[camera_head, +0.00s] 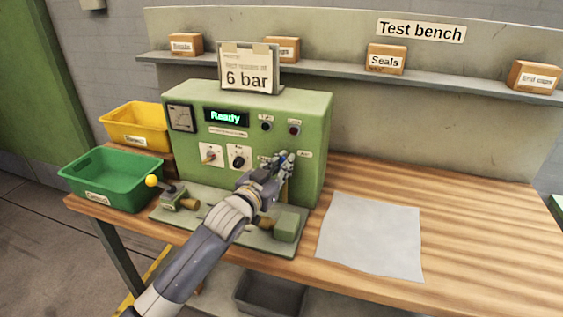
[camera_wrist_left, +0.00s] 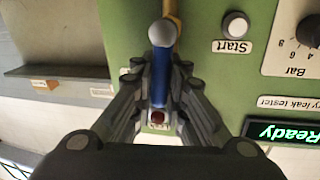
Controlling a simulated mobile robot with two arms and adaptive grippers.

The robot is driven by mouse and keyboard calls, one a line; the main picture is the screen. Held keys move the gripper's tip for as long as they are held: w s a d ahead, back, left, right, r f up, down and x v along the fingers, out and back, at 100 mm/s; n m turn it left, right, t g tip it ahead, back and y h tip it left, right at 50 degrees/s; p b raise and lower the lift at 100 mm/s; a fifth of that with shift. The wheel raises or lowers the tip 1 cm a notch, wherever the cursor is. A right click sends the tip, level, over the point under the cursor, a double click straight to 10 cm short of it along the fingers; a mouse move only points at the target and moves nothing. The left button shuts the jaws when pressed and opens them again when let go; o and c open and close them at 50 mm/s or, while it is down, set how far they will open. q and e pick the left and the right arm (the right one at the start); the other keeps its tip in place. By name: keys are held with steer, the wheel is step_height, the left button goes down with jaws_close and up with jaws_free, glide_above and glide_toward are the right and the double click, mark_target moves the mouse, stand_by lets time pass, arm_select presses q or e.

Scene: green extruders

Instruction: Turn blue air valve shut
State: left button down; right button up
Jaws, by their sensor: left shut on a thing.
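The green leak tester (camera_head: 310,130) stands on the wooden bench, its display reading Ready. My left gripper (camera_head: 283,161) is at the lower right of its front panel and covers most of the valve there. In the left wrist view the blue valve lever (camera_wrist_left: 160,78) lies between the fingers of my left gripper (camera_wrist_left: 160,100), which are shut on it. A pale round knob (camera_wrist_left: 162,33) and a bit of brass-coloured fitting (camera_wrist_left: 173,12) show at the lever's upper end. My right gripper is not in view.
A fixture plate with a yellow-knobbed lever (camera_head: 151,181) lies in front of the tester, below my left arm. Green (camera_head: 112,190) and yellow (camera_head: 130,130) bins stand at the left. A grey sheet (camera_head: 370,240) lies at the right; the bench beyond it is clear.

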mark_target(303, 167)
arm_select(q)
steer(key=shift+s+d+m+g+p, duration=0.25)
steer(key=shift+d+m+p, duration=0.3)
steer(key=shift+m+p, duration=0.6)
steer(key=shift+d+f+m+y+p, duration=0.25)
steer(key=shift+m+y+p, duration=0.2)
steer(key=shift+m, duration=0.4)
steer(key=m+p, duration=0.1)
steer(key=d+f+m+p, duration=0.1)
steer(key=m, duration=0.1)
steer(key=shift+s+d+g+y, duration=0.15)
steer(key=shift+s+g+y, duration=0.05)
steer(key=shift+g+y, duration=0.05)
steer(key=shift+s+d+f+m+p, duration=0.1)
steer(key=shift+d+f+m+p, duration=0.2)
steer(key=shift+m, duration=0.6)
steer(key=shift+s+d+f+m+y+p, duration=0.15)
steer(key=shift+f+m+y+p, duration=0.35)
steer(key=shift+m, duration=0.6)
steer(key=shift+d+f+m+y, duration=0.15)
steer(key=shift+f+m+y, duration=0.25)
steer(key=shift+f+m, duration=0.4)
steer(key=shift+f+m+y, duration=0.3)
steer(key=shift+m, duration=0.7)
steer(key=shift+f, duration=0.1)
